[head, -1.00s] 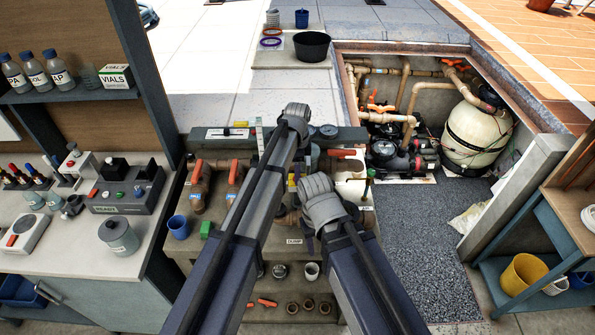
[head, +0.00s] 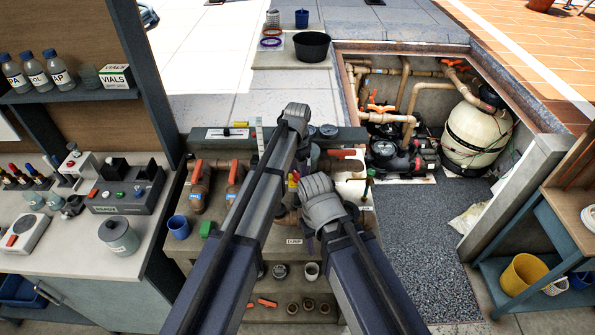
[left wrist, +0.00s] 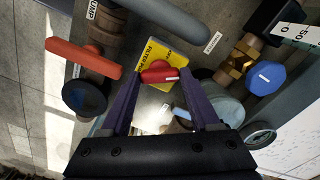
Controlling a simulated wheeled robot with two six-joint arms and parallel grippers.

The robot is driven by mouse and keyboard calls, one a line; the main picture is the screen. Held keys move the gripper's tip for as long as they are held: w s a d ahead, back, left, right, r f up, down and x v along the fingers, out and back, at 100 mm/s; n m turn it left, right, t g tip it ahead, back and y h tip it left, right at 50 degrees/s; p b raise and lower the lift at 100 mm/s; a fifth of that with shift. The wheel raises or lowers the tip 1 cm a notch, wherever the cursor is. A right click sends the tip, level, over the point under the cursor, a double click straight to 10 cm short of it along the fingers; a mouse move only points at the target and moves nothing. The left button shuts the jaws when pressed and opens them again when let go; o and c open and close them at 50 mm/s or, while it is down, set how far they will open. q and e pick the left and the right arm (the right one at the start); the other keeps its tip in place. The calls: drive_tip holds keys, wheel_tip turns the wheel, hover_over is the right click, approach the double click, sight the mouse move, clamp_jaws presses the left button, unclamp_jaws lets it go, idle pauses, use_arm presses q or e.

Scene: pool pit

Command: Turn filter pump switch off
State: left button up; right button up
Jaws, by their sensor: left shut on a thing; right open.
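The filter pump switch is a red knob (left wrist: 158,73) on a yellow plate (left wrist: 150,55) lettered "FILTER PU…", the rest hidden. A white mark on the knob points to the right in the left wrist view. My left gripper (left wrist: 160,82) has its purple fingers on either side of the knob, shut on it. In the head view my left wrist hides the knob; only a sliver of yellow plate (head: 293,180) shows beside it. My right gripper (head: 309,242) is lower, over the bench, mostly hidden behind its own wrist, apart from the switch.
A red-handled valve (left wrist: 85,58) and a blue knob (left wrist: 265,78) flank the switch in the left wrist view. Brown pipes with red-orange handles (head: 234,172) stand left of my arms. A blue cup (head: 179,227) sits on the bench. The pump pit (head: 410,150) lies to the right.

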sight(298, 174)
use_arm(q)
drive_tip(key=n, duration=0.5)
drive_tip(key=shift+n, duration=0.3)
drive_tip(key=n, duration=0.5)
drive_tip(key=shift+s+n, duration=0.1)
drive_tip(key=shift+n, duration=0.2)
drive_tip(key=o, duration=1.4)
drive_tip(key=shift+c, duration=0.2)
drive_tip(key=shift+r, duration=0.1)
wheel_tip(298, 174, up, 8)
drive_tip(key=p, duration=0.8)
drive_tip(key=shift+f, duration=0.2)
